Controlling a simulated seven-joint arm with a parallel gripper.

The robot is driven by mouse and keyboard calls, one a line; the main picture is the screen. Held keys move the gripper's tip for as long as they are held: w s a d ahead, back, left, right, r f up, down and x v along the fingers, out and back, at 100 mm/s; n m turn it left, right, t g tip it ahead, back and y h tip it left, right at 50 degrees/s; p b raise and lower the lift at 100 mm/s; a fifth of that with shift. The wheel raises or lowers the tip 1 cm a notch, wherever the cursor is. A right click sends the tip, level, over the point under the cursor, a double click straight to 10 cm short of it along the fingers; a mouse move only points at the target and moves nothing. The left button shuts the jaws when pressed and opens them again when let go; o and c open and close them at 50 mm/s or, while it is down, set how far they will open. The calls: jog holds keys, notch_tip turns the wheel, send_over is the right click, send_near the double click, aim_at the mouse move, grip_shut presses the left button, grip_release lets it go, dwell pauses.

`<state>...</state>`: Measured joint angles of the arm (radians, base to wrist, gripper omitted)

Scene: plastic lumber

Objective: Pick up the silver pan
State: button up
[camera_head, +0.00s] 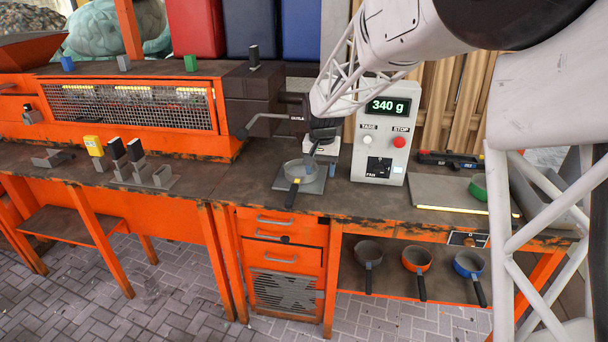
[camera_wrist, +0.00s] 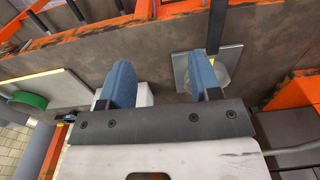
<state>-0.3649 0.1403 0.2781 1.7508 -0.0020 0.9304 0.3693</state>
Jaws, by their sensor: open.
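A silver-grey pan (camera_head: 296,170) with a dark handle sits on a flat grey plate (camera_head: 313,185) on the workbench, left of the scale display box. In the wrist view the pan (camera_wrist: 223,74) lies on the plate (camera_wrist: 233,52), partly hidden behind my right finger. A second grey pan (camera_head: 368,251) rests on the shelf under the bench. My gripper (camera_head: 323,158) is open and empty, over the plate's right side in the head view; its blue fingers (camera_wrist: 160,72) show in the wrist view. Its height above the pan is hard to tell.
The display box (camera_head: 381,140) reads 340 g and stands close to the right of my gripper. Orange (camera_head: 417,259) and blue (camera_head: 468,263) pans share the lower shelf. A green bowl-like item (camera_head: 478,188) sits at right. Bench left of the plate is clear.

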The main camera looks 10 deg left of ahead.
send_over(291, 195)
notch_tip(291, 195, down, 8)
jog(key=shift+w+f, duration=0.15)
jog(key=shift+f, duration=0.05)
jog(key=shift+f, duration=1.3)
jog(key=shift+f, duration=2.6)
grip_shut()
